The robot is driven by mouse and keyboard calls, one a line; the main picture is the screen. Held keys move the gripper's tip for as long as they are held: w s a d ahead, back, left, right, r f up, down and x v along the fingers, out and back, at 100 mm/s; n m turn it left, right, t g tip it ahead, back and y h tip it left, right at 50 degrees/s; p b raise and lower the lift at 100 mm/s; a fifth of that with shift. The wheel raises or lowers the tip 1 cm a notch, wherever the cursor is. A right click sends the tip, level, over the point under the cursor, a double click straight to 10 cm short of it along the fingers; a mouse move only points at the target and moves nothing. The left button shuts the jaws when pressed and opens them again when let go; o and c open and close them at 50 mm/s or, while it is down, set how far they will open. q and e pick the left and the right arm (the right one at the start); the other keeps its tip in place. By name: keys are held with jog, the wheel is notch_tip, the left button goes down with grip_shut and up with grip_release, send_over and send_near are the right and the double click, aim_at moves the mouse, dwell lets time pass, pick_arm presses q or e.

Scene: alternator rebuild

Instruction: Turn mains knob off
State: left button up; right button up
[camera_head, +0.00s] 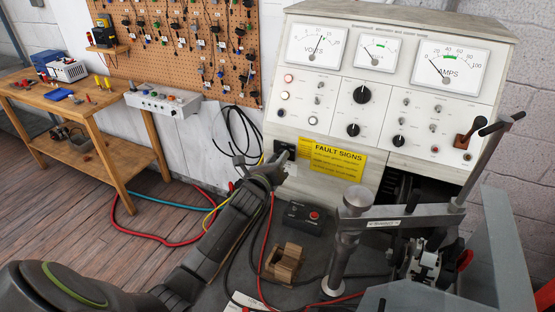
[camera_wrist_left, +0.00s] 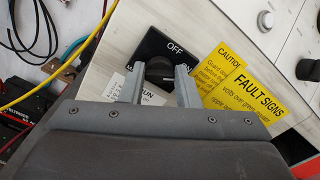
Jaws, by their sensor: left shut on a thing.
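The mains knob (camera_wrist_left: 159,68) is a dark round knob on a black plate (camera_wrist_left: 180,48) marked OFF. In the left wrist view it sits between the two grey fingers of my left gripper (camera_wrist_left: 158,78), which is shut on it. The lower part of the knob and plate is hidden by the fingers, and I cannot tell where the knob points. In the head view my left gripper (camera_head: 278,162) reaches the black plate (camera_head: 285,149) at the lower left of the white test panel (camera_head: 335,115). My right gripper is not in view.
Yellow fault signs (camera_head: 338,160) are right beside the plate. Loose red and black cables lie near my left arm.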

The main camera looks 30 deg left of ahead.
pick_arm(q)
jog(key=shift+n, duration=0.3)
jog(key=shift+a+f+n, duration=0.1)
jog(key=shift+f+n, duration=0.05)
jog(key=shift+n, duration=2.65)
jog(key=shift+f+n, duration=0.1)
jog(key=shift+n, duration=2.7)
jog(key=o, duration=1)
